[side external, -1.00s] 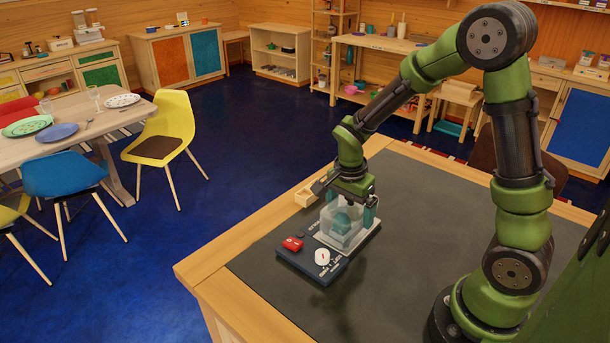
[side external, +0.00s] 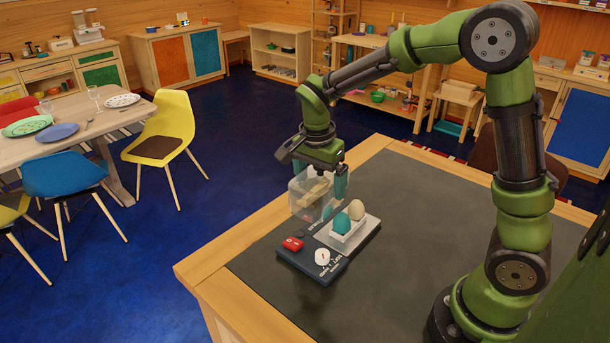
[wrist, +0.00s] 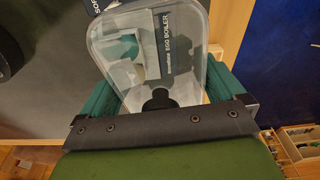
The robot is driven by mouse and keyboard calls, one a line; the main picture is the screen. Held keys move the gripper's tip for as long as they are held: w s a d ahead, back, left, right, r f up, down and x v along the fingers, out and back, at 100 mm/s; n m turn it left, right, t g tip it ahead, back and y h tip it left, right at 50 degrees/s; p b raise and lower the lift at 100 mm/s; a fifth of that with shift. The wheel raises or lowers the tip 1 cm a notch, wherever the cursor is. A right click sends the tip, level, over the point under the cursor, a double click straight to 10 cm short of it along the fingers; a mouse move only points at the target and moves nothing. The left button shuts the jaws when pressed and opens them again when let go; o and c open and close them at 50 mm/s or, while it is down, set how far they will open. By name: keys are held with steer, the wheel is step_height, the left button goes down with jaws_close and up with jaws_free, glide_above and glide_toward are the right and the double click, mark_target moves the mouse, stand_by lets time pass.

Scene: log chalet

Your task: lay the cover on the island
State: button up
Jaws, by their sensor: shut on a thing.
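My gripper (side external: 320,180) is shut on the clear cover (side external: 304,204) and holds it in the air, left of and above the egg boiler (side external: 312,266). In the wrist view the cover (wrist: 101,75) sits between the teal fingers, with its dark knob near the jaws. The egg boiler stands uncovered on the island (side external: 430,225), with a teal egg (side external: 341,223) and a beige egg (side external: 357,209) in its pale tray. It has a red switch and a white dial. The island has a dark top and wooden edge.
A small light wooden item shows through the cover near the island's left edge, partly hidden. The dark top is bare to the right of and in front of the boiler. A dining table (side external: 83,127) and a yellow chair (side external: 168,125) stand apart at left.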

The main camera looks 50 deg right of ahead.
steer(key=w+a+m, duration=0.1)
steer(key=w+a, duration=1)
steer(key=f, duration=0.9)
steer(key=shift+s+d+f, duration=0.1)
steer(key=shift+d+f, duration=0.15)
steer(key=shift+f, duration=0.15)
steer(key=shift+f, duration=0.15)
steer(key=o, duration=0.7)
step_height(320, 180, up, 12)
steer(key=a, duration=0.1)
steer(key=s+d+r+n+t+y, duration=0.2)
steer(key=s+d+r+n, duration=0.15)
steer(key=s+r, duration=0.4)
steer(key=s+d+r+n+t, duration=0.1)
steer(key=s+n+t, duration=0.1)
steer(key=s+n, duration=0.3)
steer(key=s+d+n+t+y, duration=0.1)
steer(key=s+n+t, duration=0.2)
steer(key=s, duration=1.1)
steer(key=shift+d+r+n, duration=0.35)
steer(key=shift+r+n, duration=0.05)
steer(key=shift+n, duration=0.85)
